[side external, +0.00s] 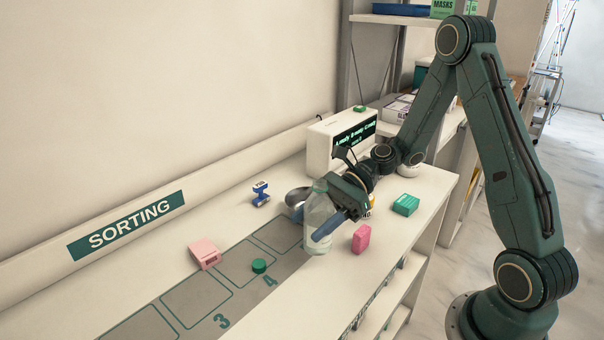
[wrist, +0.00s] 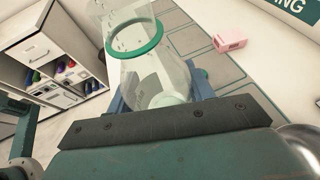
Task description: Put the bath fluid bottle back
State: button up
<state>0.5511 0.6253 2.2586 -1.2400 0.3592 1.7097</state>
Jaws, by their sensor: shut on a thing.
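A clear, pale bottle (side external: 318,222) stands about upright at the near right end of the grey marked strip in the side external view. My gripper (side external: 326,228) is shut on it from the right, with a blue finger across its side. In the wrist view the bottle (wrist: 158,82) lies between my blue fingers (wrist: 162,92), with a green ring (wrist: 135,38) around the far part of the see-through shape. I cannot tell whether its base touches the table. Its label is not readable.
Around it are a pink block (side external: 361,238), a green box (side external: 406,205), a metal bowl (side external: 296,196) and a blue stamp-like item (side external: 261,193). A pink box (side external: 205,253) and a green disc (side external: 259,266) lie to the left. A white display unit (side external: 322,150) stands behind.

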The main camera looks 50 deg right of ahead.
aim_at(308, 250)
jog(key=shift+f, duration=1.45)
jog(key=shift+f, duration=1.9)
jog(key=shift+f, duration=0.15)
jog(key=o, duration=1.1)
jog(key=shift+c, duration=0.2)
jog(key=shift+r, duration=0.2)
jog(key=v, duration=1.2)
